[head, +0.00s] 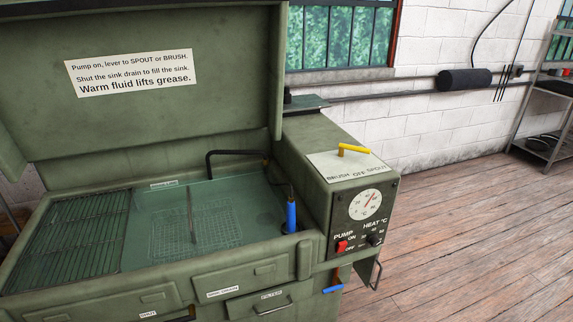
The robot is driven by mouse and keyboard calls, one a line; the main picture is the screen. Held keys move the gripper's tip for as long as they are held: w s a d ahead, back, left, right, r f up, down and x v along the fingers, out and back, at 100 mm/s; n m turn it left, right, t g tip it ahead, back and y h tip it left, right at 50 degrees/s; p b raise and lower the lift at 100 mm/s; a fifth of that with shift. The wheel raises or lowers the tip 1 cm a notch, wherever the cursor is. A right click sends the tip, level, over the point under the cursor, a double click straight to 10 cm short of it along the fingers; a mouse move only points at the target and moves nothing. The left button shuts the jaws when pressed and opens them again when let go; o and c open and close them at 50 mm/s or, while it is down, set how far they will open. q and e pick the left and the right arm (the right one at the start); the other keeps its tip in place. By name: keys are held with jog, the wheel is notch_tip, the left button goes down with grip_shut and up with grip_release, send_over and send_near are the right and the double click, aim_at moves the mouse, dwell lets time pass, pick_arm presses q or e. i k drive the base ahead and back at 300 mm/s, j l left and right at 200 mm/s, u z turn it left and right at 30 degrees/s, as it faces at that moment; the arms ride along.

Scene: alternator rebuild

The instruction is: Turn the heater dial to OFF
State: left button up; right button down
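The heater dial (375,239) is a small dark knob under the "HEAT °C" label, at the lower right of the green control box's front panel. Its pointer setting is too small to read. Left of it is a red pump switch (342,246) with ON and OFF marks. Above is a round white temperature gauge (365,205) with a red needle. Neither of my grippers is in view.
The green parts washer's sink (190,225) holds fluid, with a blue-handled brush (291,215) at its right. A yellow lever (353,149) sits on the box top. The raised lid (150,120) stands behind. Wooden floor (460,240) at right is clear.

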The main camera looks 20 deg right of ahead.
aim_at(374, 240)
jog(key=z, duration=1.25)
